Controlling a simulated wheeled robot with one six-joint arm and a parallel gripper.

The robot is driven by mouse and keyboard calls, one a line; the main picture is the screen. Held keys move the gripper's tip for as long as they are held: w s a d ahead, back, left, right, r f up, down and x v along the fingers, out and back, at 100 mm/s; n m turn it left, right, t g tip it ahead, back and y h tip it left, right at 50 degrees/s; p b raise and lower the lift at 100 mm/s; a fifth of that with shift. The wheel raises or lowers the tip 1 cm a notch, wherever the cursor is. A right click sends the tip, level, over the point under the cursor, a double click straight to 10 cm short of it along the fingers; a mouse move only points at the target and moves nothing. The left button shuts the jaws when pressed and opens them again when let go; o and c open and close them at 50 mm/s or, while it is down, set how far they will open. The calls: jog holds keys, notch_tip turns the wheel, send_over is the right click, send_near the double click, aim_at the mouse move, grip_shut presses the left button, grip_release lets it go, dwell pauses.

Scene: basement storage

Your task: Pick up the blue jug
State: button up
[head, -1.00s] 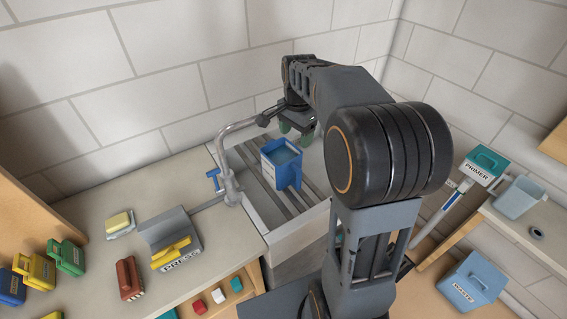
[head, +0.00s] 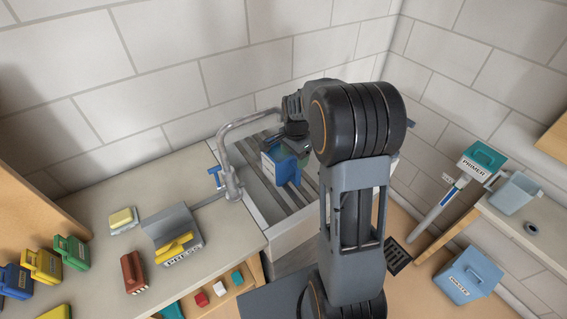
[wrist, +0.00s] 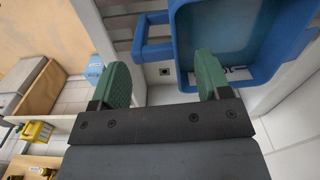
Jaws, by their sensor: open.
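The blue jug (head: 281,167) stands in the sink on a slatted rack; its upper part is partly hidden by my gripper in the head view. In the wrist view the jug (wrist: 182,55) shows its open top with a bluish inside, and its handle (wrist: 150,42) sticks out to the left. My gripper (head: 292,153) is open, with green fingers, over the jug. In the wrist view the gripper (wrist: 162,78) has the handle ahead of the gap between its fingers; the right finger overlaps the jug's rim in the picture. I cannot tell whether they touch.
A grey tap (head: 229,160) with a blue lever stands left of the sink (head: 262,207). The counter holds a grey press (head: 175,230), a brown brush (head: 133,272) and coloured containers at left. A pale blue pitcher (head: 517,193) stands on the right shelf.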

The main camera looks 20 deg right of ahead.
jog(key=shift+f, duration=1.15)
grip_shut()
jog(key=shift+w+r, duration=0.1)
jog(key=shift+r, duration=0.05)
